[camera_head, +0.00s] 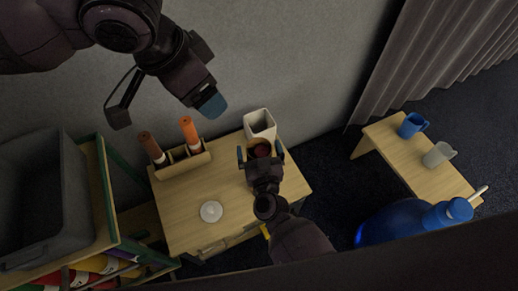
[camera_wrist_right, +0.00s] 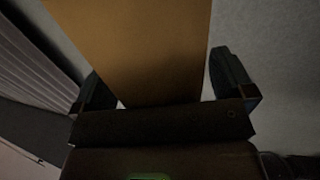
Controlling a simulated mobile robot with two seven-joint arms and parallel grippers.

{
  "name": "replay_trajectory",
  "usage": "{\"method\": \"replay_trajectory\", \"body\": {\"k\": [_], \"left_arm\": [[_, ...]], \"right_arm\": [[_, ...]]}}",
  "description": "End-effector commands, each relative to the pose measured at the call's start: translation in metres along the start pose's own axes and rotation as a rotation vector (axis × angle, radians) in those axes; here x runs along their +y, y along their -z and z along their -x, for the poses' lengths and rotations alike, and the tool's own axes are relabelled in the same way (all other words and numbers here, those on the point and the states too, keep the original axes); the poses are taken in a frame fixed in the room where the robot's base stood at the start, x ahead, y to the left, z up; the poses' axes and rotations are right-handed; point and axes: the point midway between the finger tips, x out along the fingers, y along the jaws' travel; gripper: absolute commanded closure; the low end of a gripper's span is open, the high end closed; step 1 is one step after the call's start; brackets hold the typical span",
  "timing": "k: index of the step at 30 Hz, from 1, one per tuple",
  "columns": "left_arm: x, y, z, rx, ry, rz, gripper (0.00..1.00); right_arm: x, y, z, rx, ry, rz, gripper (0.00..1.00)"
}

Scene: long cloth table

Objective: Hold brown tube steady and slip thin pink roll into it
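A wooden holder (camera_head: 180,163) on the small table carries two upright rolls, a brownish-orange one (camera_head: 150,147) on the left and a brighter orange one (camera_head: 189,131) on the right. I cannot tell which is the brown tube, and I make out no thin pink roll. My left gripper (camera_head: 165,112) is open and empty above the holder. My right gripper (camera_head: 260,154) has its fingers spread at the table's right side. A dark red round thing (camera_head: 261,149) shows between them, with gaps at its sides. The right wrist view shows a broad tan surface (camera_wrist_right: 150,50) beyond the spread fingers.
A white open container (camera_head: 259,122) stands at the table's back, just behind the right gripper. A white disc (camera_head: 211,211) lies on the wooden table (camera_head: 195,190). A grey bin (camera_head: 72,190) is at left. Blue (camera_head: 412,124) and whitish (camera_head: 437,154) mugs stand on a bench at right.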

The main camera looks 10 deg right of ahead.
Motion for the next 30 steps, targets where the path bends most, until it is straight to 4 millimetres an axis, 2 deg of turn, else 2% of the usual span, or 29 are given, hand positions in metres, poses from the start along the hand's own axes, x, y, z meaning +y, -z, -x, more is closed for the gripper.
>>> {"method": "replay_trajectory", "body": {"k": [7,11,24,30], "left_arm": [[0.0,0.0,0.0,0.0,0.0,0.0,0.27],[0.0,0.0,0.0,0.0,0.0,0.0,0.27],[0.0,0.0,0.0,0.0,0.0,0.0,0.27],[0.0,0.0,0.0,0.0,0.0,0.0,0.27]], "right_arm": [[0.0,0.0,0.002,-0.001,0.0,0.0,0.0],[0.0,-0.001,0.012,-0.003,0.0,0.0,0.0],[0.001,-0.001,0.086,-0.003,0.0,0.001,0.0],[0.001,-0.001,0.11,-0.001,-0.001,0.002,0.0]]}}
